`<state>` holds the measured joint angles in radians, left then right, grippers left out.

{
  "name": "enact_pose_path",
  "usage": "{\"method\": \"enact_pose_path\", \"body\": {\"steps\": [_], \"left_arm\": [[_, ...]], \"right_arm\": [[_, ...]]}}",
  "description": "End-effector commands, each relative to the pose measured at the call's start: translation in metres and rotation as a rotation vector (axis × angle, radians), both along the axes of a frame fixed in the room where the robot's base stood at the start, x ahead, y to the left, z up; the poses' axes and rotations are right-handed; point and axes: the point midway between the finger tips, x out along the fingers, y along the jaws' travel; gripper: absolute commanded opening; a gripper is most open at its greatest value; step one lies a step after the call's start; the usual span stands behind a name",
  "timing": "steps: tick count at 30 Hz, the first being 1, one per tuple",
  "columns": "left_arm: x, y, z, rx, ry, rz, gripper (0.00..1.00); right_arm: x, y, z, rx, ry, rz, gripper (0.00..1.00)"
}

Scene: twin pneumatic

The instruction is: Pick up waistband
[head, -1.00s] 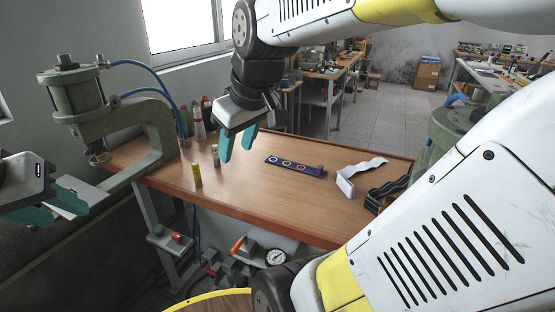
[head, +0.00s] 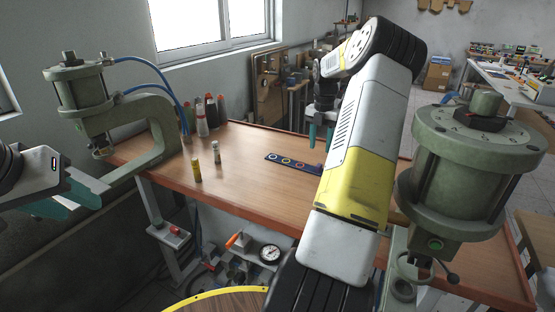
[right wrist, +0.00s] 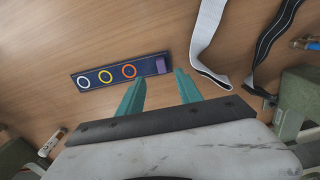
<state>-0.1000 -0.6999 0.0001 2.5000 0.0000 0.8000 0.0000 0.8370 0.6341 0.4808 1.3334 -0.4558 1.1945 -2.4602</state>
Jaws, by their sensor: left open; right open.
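No label marks the waistband; two bands lie on the table in the right wrist view. One is a white band (right wrist: 208,38) with a dark edge, running from the top edge to right of my right gripper. The other is a black band (right wrist: 271,45) with light stripes, further right. My own right arm hides both in the head view. My right gripper (right wrist: 160,77) is open and empty, left of the white band and apart from it; it also shows in the head view (head: 321,137). My left gripper (head: 68,203) is open and empty at the left edge.
A dark blue strip with three coloured rings (head: 293,163) lies on the wooden table (head: 235,190). Small bottles (head: 196,170) stand to its left. A green press (head: 165,120) is at the left; another green machine (head: 465,175) stands at the right.

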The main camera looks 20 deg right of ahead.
Motion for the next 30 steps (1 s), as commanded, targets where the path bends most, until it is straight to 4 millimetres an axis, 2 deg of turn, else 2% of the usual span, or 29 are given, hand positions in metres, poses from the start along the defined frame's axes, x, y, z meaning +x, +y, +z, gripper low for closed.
{"method": "enact_pose_path", "body": {"steps": [15, 25, 30], "left_arm": [[0.0, 0.0, 0.0, 0.0, 0.0, 0.0, 0.42], [0.0, 0.0, 0.0, 0.0, 0.0, 0.0, 0.42], [0.0, 0.0, 0.0, 0.0, 0.0, 0.0, 0.42]], "right_arm": [[-0.004, 0.0, -0.067, 0.001, 0.001, 0.003, 0.42], [-0.004, 0.0, -0.073, 0.0, 0.0, 0.002, 0.42], [-0.004, 0.0, -0.073, 0.0, 0.0, 0.002, 0.08]]}}
